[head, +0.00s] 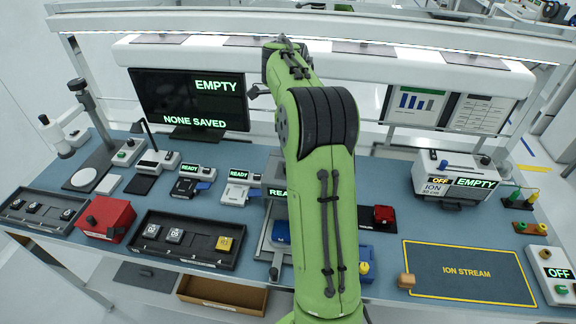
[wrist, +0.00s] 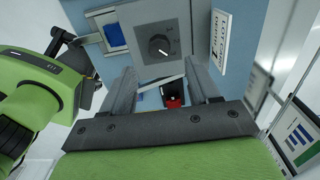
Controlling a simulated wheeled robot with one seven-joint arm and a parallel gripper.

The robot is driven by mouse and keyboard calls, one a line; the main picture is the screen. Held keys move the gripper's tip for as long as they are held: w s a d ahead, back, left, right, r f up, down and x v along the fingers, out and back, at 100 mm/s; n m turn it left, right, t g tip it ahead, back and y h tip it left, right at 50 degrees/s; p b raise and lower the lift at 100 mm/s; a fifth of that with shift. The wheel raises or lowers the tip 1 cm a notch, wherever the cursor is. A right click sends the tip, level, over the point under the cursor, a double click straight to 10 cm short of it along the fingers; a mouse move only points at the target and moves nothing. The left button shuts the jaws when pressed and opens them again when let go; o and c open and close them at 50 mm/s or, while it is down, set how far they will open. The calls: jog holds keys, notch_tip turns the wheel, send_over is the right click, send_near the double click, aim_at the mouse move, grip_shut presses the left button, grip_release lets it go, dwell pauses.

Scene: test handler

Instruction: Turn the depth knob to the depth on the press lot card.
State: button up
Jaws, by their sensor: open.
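The black round depth knob (wrist: 157,47) sits on a grey panel (wrist: 176,24) in the wrist view. A pale pointer mark shows on it, but the scale around it is too small to read. A white card (wrist: 221,38) with dark print stands to the right of the panel; it appears to be the press lot card, and I cannot read its depth. My gripper (wrist: 163,82) is open, its two fingers apart below the knob in the picture, with nothing between them touching. In the head view my arm hides the knob, the card and the gripper.
A blue block (wrist: 116,34) lies left of the panel, and a red part (wrist: 172,101) shows between my fingers farther off. On the bench are a black tray (head: 185,248), a red box (head: 107,218), a monitor (head: 190,100) and the yellow-outlined ion stream mat (head: 468,286).

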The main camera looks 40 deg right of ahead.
jog(key=f, duration=0.3)
jog(key=f+b, duration=0.1)
jog(key=f, duration=0.3)
jog(key=shift+s, duration=0.2)
jog(key=shift+w+f, duration=0.2)
jog(key=shift+f, duration=0.15)
jog(key=shift+r, duration=0.1)
jog(key=c, duration=1)
jog(key=shift+c, duration=0.2)
